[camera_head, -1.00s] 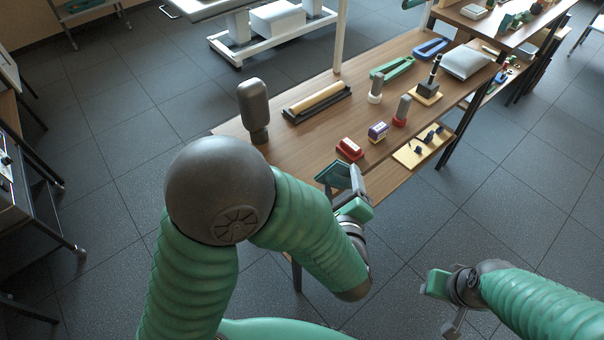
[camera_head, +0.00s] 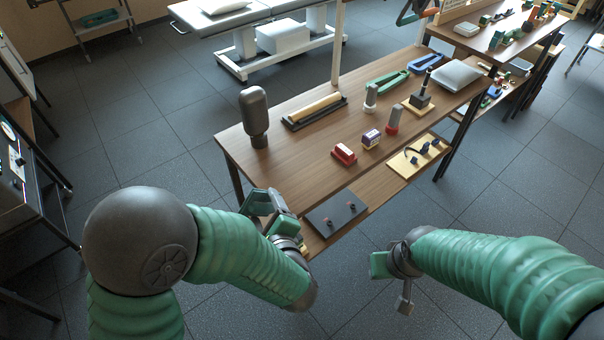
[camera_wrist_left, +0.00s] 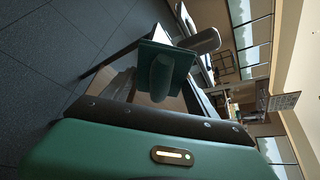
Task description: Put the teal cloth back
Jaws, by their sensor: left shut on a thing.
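The teal cloth (camera_wrist_left: 178,57) shows as a flat, dark teal square at the tip of my left gripper (camera_wrist_left: 160,78) in the left wrist view. In the head view, the left gripper (camera_head: 262,203) is just off the near left edge of the wooden table (camera_head: 230,146), and the cloth is hard to separate from the fingers. The left gripper is shut on the cloth. My right gripper (camera_head: 390,272) is over the floor, right of the table's near corner. I cannot tell whether its jaws are open.
A dark bottle-shaped object (camera_head: 254,115) stands at the table's left end. A red block (camera_head: 344,154), a roller on a black tray (camera_head: 315,110) and green tongs (camera_head: 386,82) lie on top. A lower shelf holds a dark board with pegs (camera_head: 338,214).

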